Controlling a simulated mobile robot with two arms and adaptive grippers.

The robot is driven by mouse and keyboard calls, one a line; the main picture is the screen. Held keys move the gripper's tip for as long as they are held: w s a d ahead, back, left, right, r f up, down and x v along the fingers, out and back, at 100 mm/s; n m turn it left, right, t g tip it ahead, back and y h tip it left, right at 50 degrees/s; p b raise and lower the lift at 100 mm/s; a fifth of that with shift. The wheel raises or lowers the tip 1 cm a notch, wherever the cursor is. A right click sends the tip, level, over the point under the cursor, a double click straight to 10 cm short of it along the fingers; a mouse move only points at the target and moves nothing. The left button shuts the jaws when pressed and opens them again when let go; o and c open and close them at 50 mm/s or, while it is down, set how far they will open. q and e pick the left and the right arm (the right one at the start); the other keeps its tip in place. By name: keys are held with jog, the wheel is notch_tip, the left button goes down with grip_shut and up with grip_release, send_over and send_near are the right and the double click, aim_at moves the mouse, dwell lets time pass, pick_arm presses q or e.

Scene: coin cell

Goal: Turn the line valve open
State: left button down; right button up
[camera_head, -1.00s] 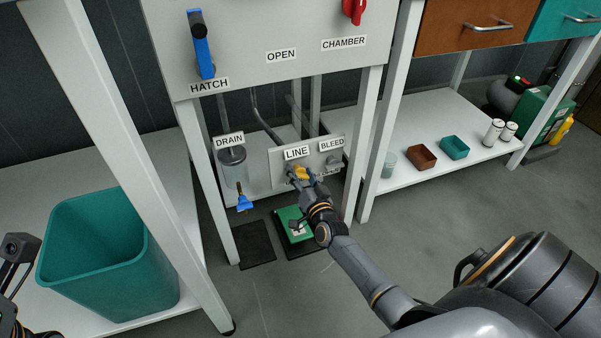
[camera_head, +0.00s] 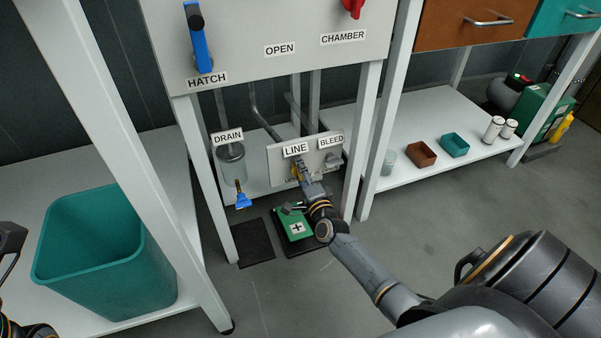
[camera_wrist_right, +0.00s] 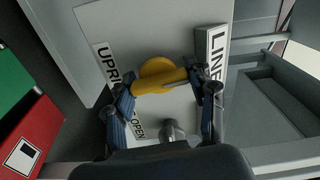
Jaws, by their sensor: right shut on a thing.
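The line valve is a yellow handle on a white panel under the LINE label (camera_head: 296,149). In the right wrist view the yellow handle (camera_wrist_right: 158,80) lies between the two fingers of my right gripper (camera_wrist_right: 165,98), which is shut on it. In the head view the right gripper (camera_head: 305,178) covers most of the handle, and only a sliver of yellow shows. Text reading UPRI and OPEN is partly visible on the panel (camera_wrist_right: 98,22) beside the handle. My left gripper (camera_head: 10,240) shows only in part at the left edge, and its fingers cannot be made out.
A grey BLEED knob (camera_head: 333,159) sits right of the valve. A DRAIN jar (camera_head: 231,163) with a blue valve (camera_head: 243,201) hangs to the left. White frame legs flank the panel. A green box (camera_head: 293,226) stands below on the floor. A teal bin (camera_head: 110,260) is at left.

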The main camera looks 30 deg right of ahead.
jog(key=shift+m, duration=0.6)
jog(key=o, duration=1.2)
jog(key=shift+s, duration=0.1)
jog(key=shift+s+a+f, duration=0.1)
jog(key=shift+s, duration=0.25)
jog(key=v, duration=1.1)
